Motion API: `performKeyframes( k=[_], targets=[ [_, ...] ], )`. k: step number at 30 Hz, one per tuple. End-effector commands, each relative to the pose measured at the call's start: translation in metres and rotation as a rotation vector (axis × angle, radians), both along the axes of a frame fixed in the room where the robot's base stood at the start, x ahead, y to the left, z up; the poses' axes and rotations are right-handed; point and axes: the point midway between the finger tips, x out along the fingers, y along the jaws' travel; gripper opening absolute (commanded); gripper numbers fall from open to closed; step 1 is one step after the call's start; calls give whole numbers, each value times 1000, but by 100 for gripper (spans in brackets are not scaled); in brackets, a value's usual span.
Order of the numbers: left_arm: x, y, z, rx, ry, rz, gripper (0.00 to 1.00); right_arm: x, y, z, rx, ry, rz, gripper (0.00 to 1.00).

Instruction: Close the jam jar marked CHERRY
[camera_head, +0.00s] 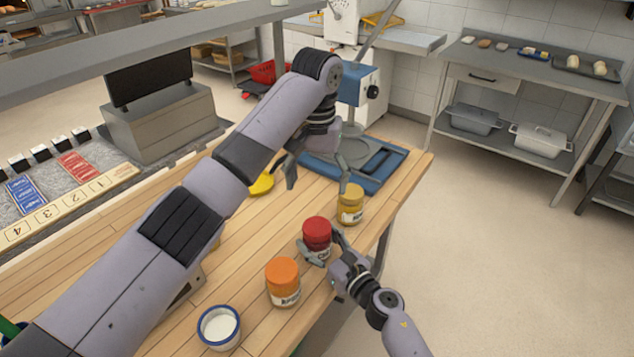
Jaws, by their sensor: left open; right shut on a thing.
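The jar with the red lid (317,232) stands upright on the wooden table; its partly covered label seems to begin with "Ch". The red lid sits on top of the jar; how tightly cannot be told. My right gripper (322,249) is shut on this jar from the lower right, low around its body, and hides part of the label. My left gripper (317,182) is open and empty, above and behind the red lid, apart from it.
A yellow-lidded jar (351,204) stands close behind right. A yellow flat thing (261,184) lies left of my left gripper. A blue tray (378,177) is at the back.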

Motion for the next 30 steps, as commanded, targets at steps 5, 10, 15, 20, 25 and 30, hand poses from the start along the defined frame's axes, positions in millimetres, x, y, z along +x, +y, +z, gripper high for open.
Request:
performKeyframes(
  k=[5,10,15,20,25,30],
  targets=[
    [0,0,0,0,0,0,77,0,0,1,1,-1,0,68],
    [0,0,0,0,0,0,77,0,0,0,1,-1,0,80],
    [0,0,0,0,0,0,77,0,0,0,0,0,0,82],
    [0,0,0,0,0,0,77,0,0,0,0,0,0,82],
    [0,0,0,0,0,0,77,-12,-10,-1,-2,1,-1,82],
    [0,0,0,0,0,0,77,-40,-30,-2,-3,2,-1,82]
  ],
)
